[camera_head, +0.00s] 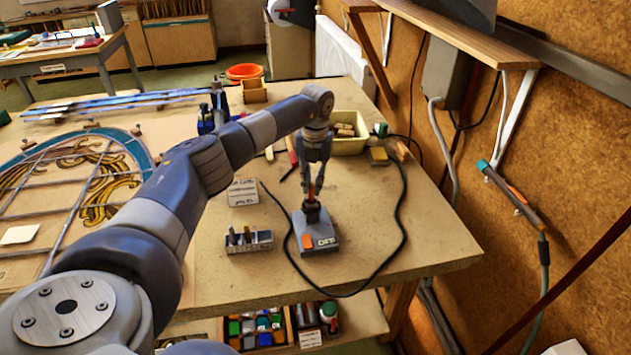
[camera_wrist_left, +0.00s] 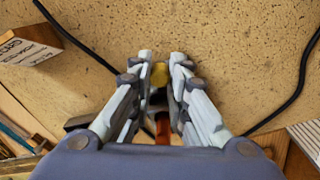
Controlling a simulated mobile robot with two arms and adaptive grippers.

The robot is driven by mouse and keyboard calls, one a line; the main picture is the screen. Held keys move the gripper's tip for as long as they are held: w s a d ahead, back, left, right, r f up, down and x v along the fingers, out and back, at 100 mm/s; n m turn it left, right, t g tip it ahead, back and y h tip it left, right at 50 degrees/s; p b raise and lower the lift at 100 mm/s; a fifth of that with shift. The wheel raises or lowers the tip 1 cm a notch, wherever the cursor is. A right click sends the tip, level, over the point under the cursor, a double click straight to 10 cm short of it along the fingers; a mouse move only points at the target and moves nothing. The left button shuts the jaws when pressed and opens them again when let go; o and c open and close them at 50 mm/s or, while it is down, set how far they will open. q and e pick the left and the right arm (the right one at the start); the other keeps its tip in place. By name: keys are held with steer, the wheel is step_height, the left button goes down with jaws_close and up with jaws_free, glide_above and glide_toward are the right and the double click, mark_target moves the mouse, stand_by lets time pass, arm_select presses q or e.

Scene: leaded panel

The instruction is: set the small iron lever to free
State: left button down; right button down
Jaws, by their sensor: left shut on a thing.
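A small grey switch box (camera_head: 320,243) with an orange patch and a label that looks like "OFF" sits on the worktable, right of the middle. The small iron lever (camera_head: 312,211) stands up from its top, mostly hidden by my fingers. My left gripper (camera_head: 313,190) points down over the box and is shut on the lever. In the left wrist view, my fingertips (camera_wrist_left: 160,68) close around a yellowish tip (camera_wrist_left: 160,75), with an orange-red part below it. The lever's exact setting is hard to read. My right gripper is not in view.
A black cable (camera_head: 404,210) loops around the box on the table (camera_head: 430,235). A small metal block with slots (camera_head: 249,242) and a white labelled box (camera_head: 242,192) stand to its left. A leaded panel (camera_head: 75,190) lies further left. A cream bin (camera_head: 349,132) stands behind.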

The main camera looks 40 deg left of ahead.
mark_target(314, 184)
arm_select(q)
steer(key=shift+a, duration=0.1)
stand_by(0.4)
steer(key=c, duration=1.5)
jaws_free()
steer(key=r, duration=1.2)
steer(key=shift+w+d, duration=0.1)
steer(key=shift+d, duration=0.1)
